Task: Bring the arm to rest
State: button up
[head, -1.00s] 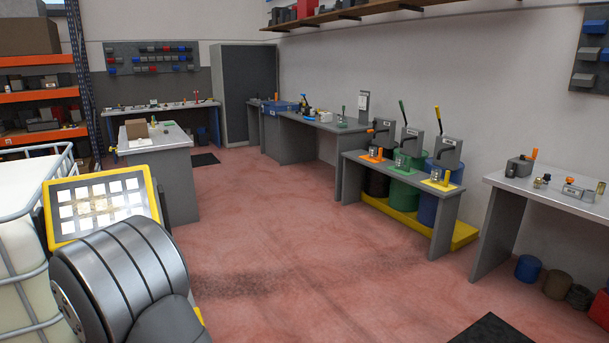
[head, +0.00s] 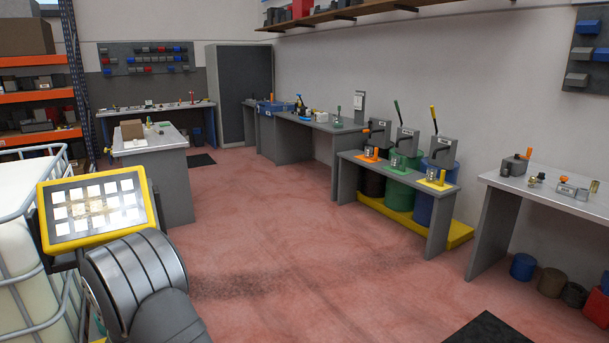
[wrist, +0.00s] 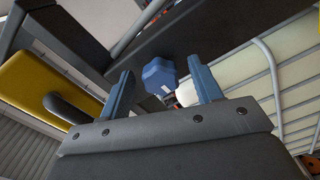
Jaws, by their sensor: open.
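My gripper (wrist: 163,93) shows in the wrist view with its two blue fingers spread apart, and nothing is held between them. Beyond the fingers are a blue rounded part (wrist: 159,74) and a small white part (wrist: 186,93); I cannot tell what they belong to. In the head view only a grey ribbed section of my own arm shows at the lower left, and the gripper is not visible there.
A yellow-framed panel (head: 148,205) and a caged white tank (head: 22,265) stand close at the left. Several benches line the room, one with three lever presses (head: 437,153). The red floor (head: 290,240) in the middle is clear.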

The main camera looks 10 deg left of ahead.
jog(key=shift+s+a+f+m, duration=0.1)
jog(key=shift+m, duration=3.7)
jog(key=shift+s+f+m, duration=0.1)
jog(key=shift+m, duration=3.7)
